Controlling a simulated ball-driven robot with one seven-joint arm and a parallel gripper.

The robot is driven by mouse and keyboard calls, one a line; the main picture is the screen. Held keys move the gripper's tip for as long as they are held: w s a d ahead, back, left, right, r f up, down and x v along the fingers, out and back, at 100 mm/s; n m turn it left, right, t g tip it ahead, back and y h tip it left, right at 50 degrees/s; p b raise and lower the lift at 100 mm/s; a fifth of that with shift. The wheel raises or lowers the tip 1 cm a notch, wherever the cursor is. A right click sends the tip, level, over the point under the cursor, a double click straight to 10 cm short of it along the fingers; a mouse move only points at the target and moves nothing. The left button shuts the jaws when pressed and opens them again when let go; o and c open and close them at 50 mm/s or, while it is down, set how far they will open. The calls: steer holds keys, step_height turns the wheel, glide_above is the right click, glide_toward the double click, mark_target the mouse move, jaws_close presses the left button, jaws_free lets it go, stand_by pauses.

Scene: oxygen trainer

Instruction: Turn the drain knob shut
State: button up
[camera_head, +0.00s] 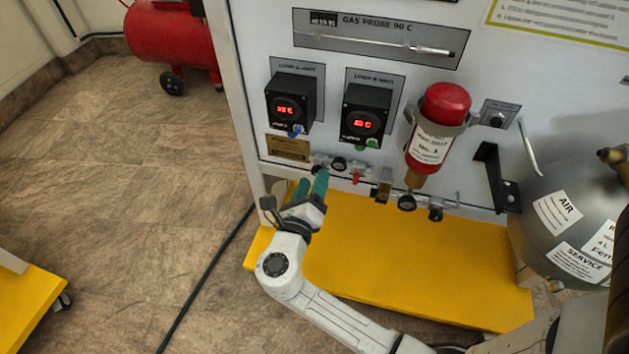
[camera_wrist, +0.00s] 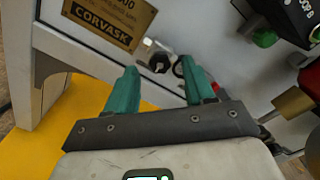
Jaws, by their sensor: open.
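My gripper (camera_head: 311,180) is at the lower left of the panel, its two teal fingers apart and empty. In the wrist view a small black knob (camera_wrist: 159,64) on a silver fitting shows in the gap between the fingertips, beyond them. It looks like the drain knob, but I can read no label on it. In the head view the fingertips partly hide this knob, just below the brass plate (camera_head: 289,148). I cannot tell how far the knob is turned, and I see no contact with it.
A grey tank (camera_head: 565,205) stands at the right. The yellow base (camera_head: 420,265) juts out under the panel.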

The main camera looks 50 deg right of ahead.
steer(key=shift+x, duration=1.15)
steer(key=shift+c, duration=0.4)
jaws_close()
